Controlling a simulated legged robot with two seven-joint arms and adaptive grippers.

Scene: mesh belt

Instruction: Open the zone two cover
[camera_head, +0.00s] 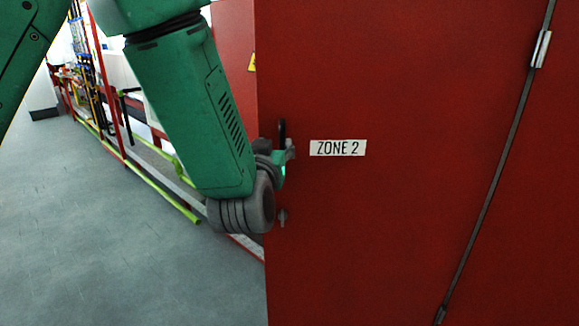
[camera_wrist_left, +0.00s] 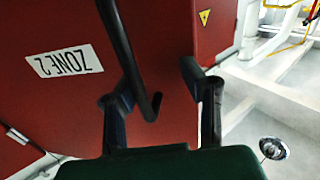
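The zone two cover (camera_head: 400,230) is a tall red panel filling the right of the head view, with a white "ZONE 2" label (camera_head: 338,148). Its hinges are on the right. A black handle (camera_head: 282,130) is near its left edge. My left gripper (camera_head: 288,150) is at this handle, mostly hidden behind my green arm. In the left wrist view, the label (camera_wrist_left: 64,61) is at left and the handle (camera_wrist_left: 128,55) hangs down between the spread fingers of my left gripper (camera_wrist_left: 162,100). I cannot tell whether they touch it. My right gripper is out of view.
Another red panel with a yellow warning sign (camera_wrist_left: 205,18) is beyond the cover's free edge. Green-yellow rails (camera_head: 160,190) and equipment stand at left. The grey floor (camera_head: 90,240) is clear.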

